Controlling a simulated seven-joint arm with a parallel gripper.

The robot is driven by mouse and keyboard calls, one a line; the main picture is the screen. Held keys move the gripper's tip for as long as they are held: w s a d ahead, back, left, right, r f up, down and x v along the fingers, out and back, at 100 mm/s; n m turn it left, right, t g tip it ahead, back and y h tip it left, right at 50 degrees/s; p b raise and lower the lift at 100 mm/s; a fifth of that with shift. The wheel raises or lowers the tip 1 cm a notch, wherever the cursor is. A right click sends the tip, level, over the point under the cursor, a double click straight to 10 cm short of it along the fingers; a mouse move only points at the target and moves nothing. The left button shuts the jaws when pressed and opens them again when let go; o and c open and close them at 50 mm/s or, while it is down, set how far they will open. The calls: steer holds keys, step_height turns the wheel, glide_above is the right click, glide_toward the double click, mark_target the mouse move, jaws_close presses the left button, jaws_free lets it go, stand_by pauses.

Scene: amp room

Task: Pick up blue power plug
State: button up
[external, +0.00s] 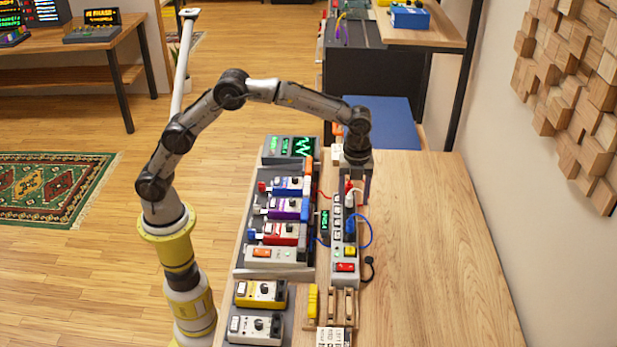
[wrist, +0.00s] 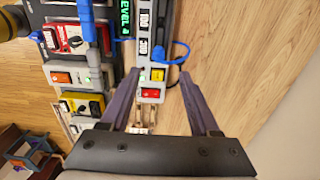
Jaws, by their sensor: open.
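The blue power plug (external: 350,226) sits in the grey power strip (external: 338,255), with its blue cable looping out to the right. The plug also shows in the wrist view (wrist: 158,54), top centre, just beyond the fingertips and roughly between them in the picture. My gripper (external: 357,195) is above the far part of the strip, on the far side of the blue plug. In the wrist view my gripper (wrist: 159,76) has its two dark fingers spread wide, with nothing held between them. A red and white plug partly shows below the gripper in the external view.
A pedalboard (external: 240,262) with several coloured pedals stands left of the strip. The strip's near end has a red switch (external: 345,267). Small wooden stands (external: 342,303) are in front. The wooden table (external: 440,240) is clear on the right.

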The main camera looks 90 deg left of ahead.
mark_target(351, 219)
step_height(351, 219, down, 10)
steer(key=shift+s+a+f, duration=0.1)
steer(key=shift+s, duration=0.05)
stand_by(0.4)
jaws_close()
